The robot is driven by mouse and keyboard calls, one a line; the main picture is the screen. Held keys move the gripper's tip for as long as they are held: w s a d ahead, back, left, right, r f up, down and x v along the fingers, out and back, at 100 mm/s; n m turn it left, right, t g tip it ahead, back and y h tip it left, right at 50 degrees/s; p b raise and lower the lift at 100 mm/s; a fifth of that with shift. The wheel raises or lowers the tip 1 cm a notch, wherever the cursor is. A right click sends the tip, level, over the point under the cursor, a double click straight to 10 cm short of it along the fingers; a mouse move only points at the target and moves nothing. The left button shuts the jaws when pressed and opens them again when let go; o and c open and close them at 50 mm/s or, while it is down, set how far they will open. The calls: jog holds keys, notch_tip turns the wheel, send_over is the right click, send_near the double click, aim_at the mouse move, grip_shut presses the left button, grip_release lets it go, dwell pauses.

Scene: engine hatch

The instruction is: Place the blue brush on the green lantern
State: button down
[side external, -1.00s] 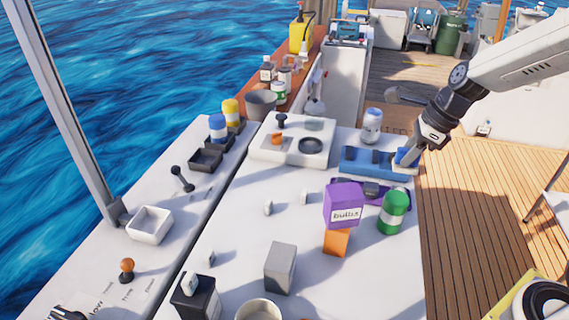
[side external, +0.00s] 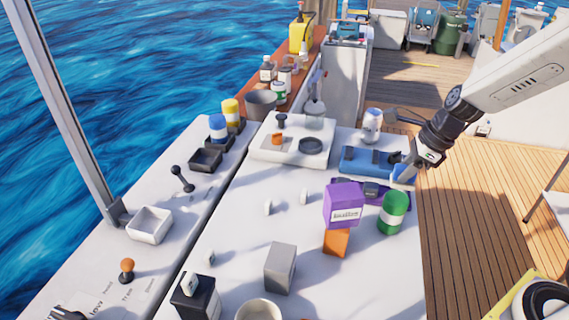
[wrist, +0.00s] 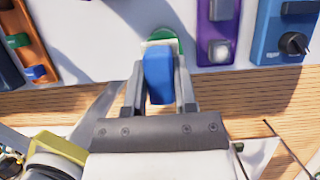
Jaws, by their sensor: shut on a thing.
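The blue brush (wrist: 158,76) is between the two fingers of my gripper (wrist: 159,84) in the wrist view, and the gripper is shut on it. In the side view my gripper (side external: 408,167) is above the table's right edge, beside the blue panel, with the brush (side external: 404,173) small at its tip. The green lantern (side external: 392,213), a green cylinder with a white band, stands upright below the gripper in that picture. In the wrist view the lantern's green rim (wrist: 176,42) shows just beyond the brush, which hides most of it. I cannot tell whether they touch.
The blue panel (side external: 362,160) and purple panel (side external: 372,194) lie behind. A white-and-blue can (side external: 371,125) stands farther back. A grey block (side external: 281,267) is nearer the camera.

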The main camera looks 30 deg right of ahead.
jog(key=shift+f, duration=1.8)
jog(key=shift+f, duration=0.15)
jog(key=shift+c, duration=2)
grip_release()
jog(key=v, duration=1.2)
jog(key=shift+a, duration=0.1)
